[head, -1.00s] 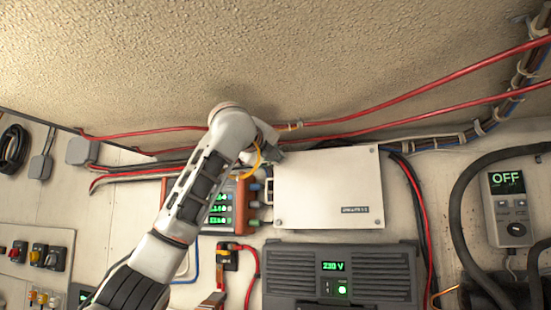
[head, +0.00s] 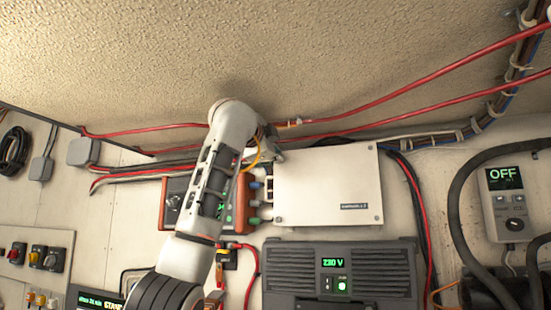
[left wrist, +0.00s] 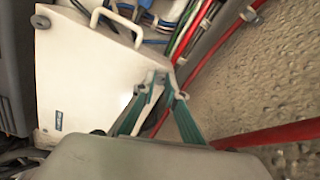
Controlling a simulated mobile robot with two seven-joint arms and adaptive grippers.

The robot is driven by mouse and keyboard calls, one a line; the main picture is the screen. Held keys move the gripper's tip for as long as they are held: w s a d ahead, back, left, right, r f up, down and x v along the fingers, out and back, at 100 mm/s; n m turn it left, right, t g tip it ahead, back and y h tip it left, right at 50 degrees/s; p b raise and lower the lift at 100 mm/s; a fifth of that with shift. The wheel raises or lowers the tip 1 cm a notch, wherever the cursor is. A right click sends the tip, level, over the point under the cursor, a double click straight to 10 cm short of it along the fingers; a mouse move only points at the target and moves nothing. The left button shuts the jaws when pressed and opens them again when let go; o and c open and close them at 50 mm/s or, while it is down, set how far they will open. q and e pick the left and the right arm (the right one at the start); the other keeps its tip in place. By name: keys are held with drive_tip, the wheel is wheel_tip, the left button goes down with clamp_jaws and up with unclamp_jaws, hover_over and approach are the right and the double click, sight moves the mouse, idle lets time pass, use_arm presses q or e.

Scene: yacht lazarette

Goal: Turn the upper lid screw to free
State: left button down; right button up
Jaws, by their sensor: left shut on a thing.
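The white lid (head: 325,185) of a box on the wall shows in the middle of the head view, and at the upper left in the left wrist view (left wrist: 85,75). My left gripper (head: 273,154) is at the lid's upper left corner. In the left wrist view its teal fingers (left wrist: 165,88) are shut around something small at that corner. I take it for the upper lid screw, but the fingertips hide it, so its turn cannot be seen. Another lid screw (left wrist: 41,20) shows bare in the left wrist view. My right gripper is not in view.
Red cables (head: 420,95) run along the ceiling edge just above the box. A dark inverter (head: 338,283) sits below it, and an orange unit (head: 242,203) is at its left behind my arm. A grey control panel (head: 510,215) hangs at the right.

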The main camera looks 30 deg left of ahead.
use_arm(q)
drive_tip(key=n+b, duration=0.1)
drive_tip(key=n, duration=0.4)
drive_tip(key=shift+n, duration=0.4)
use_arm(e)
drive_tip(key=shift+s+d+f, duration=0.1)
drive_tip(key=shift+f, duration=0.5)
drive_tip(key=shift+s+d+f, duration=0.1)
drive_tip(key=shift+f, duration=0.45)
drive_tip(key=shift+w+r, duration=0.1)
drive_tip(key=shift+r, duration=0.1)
use_arm(q)
drive_tip(key=c, duration=2)
unclamp_jaws()
drive_tip(key=shift+c, duration=0.2)
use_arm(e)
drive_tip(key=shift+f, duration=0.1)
